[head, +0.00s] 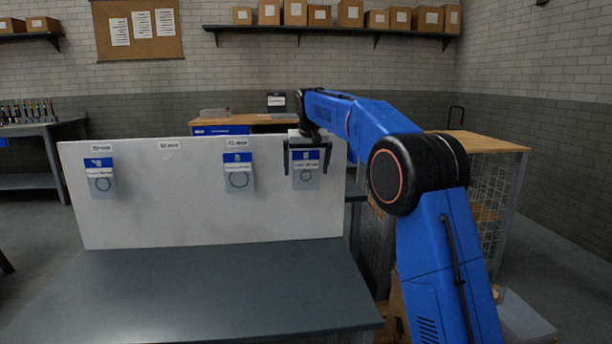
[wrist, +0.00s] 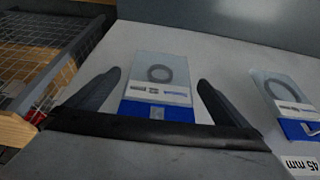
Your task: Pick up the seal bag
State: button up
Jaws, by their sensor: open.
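Three clear seal bags with blue-and-white headers, each holding a dark ring, hang on the white board. In the head view they are a left bag (head: 103,186), a middle bag (head: 239,181) and a right bag (head: 307,179). My gripper (head: 307,160) is open at the right bag, one finger on each side of it. In the wrist view my gripper (wrist: 160,82) has the right bag (wrist: 158,75) between its fingers, with gaps at both sides. The middle bag (wrist: 283,100) shows at the right edge, near a "45 mm" label. My gripper hides the right bag's top.
The white board (head: 200,215) stands at the back of a grey table (head: 200,295) whose top is clear. One labelled spot (head: 169,145) on the board has no bag. A wire-sided cart (head: 485,145) stands right of the board, behind my arm.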

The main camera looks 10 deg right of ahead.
jog(key=x, duration=0.2)
jog(key=shift+w+f, duration=0.1)
jog(key=shift+f, duration=0.3)
jog(key=c, duration=1.1)
jog(key=shift+r, duration=0.2)
jog(key=shift+r, duration=0.6)
jog(key=s, duration=1.8)
jog(key=shift+f, duration=0.15)
